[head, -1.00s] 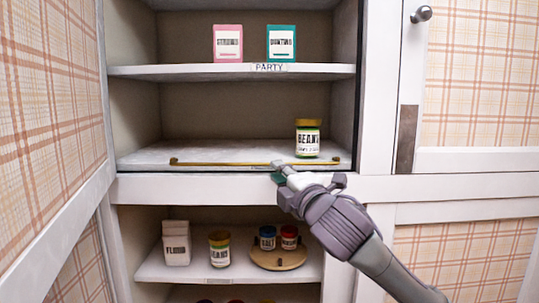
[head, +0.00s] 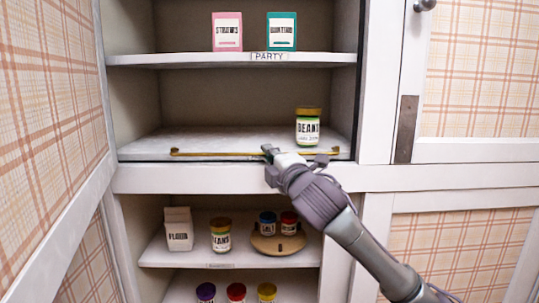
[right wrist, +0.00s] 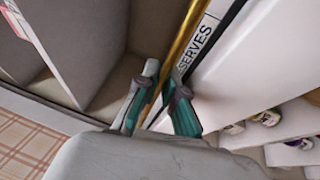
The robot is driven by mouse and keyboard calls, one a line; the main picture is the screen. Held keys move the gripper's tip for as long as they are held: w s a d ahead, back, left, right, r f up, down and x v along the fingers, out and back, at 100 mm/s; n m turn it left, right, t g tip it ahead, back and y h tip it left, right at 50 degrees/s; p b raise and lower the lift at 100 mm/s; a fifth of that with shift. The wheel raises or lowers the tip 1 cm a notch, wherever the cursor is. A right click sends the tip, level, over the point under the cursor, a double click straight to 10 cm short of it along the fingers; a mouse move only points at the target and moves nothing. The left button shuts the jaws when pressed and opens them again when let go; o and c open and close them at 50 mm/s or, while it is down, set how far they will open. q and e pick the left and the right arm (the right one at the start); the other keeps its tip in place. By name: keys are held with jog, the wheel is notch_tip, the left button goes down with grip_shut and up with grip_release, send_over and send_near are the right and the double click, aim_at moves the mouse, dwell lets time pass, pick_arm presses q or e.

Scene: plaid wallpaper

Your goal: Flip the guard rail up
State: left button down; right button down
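The guard rail (head: 215,153) is a thin brass rod along the front edge of the middle shelf, with a small bracket at each end. It lies low, close to the shelf surface. My right gripper (head: 268,151) is at the rail, near its middle. In the right wrist view, the rail (right wrist: 188,35) runs between the two fingertips of my right gripper (right wrist: 164,76), which stand a little apart. I cannot tell whether either finger touches it. My left gripper is not in view.
A beans jar (head: 308,128) stands on the middle shelf, right of my gripper. The upper shelf holds a pink box (head: 227,32) and a teal box (head: 281,32). A flour carton (head: 178,230), jars and a round board (head: 278,245) stand below. The shelf's left part is clear.

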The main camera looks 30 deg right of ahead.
jog(key=shift+r+g+p, duration=0.5)
jog(key=shift+p, duration=0.55)
jog(key=shift+r+m+g+p, duration=0.4)
jog(key=shift+m+g+p, duration=0.15)
jog(key=shift+p, duration=0.25)
jog(key=shift+w+d+r+g+p, duration=0.1)
jog(key=shift+r+g+p, duration=0.15)
jog(key=shift+g, duration=0.2)
jog(key=g, duration=0.2)
jog(key=w+r+m+g+y, duration=0.1)
jog(key=shift+d+r+m+g+y, duration=0.2)
jog(key=shift+m+g+y, duration=0.1)
jog(key=shift+g, duration=0.1)
jog(key=g, duration=0.1)
jog(key=g+y, duration=0.1)
jog(key=w+r+m+g, duration=0.1)
jog(key=shift+d, duration=0.3)
jog(key=g, duration=0.1)
jog(key=w+g+y, duration=0.1)
jog(key=shift+d+r+m+g+y, duration=0.2)
jog(key=shift+d+m+g+y, duration=0.1)
jog(key=shift+g, duration=0.1)
jog(key=shift+w+d+g+y, duration=0.2)
jog(key=shift+w+g+y, duration=0.1)
jog(key=shift+g, duration=0.3)
jog(key=shift+w+d+g, duration=0.1)
jog(key=shift+g, duration=0.2)
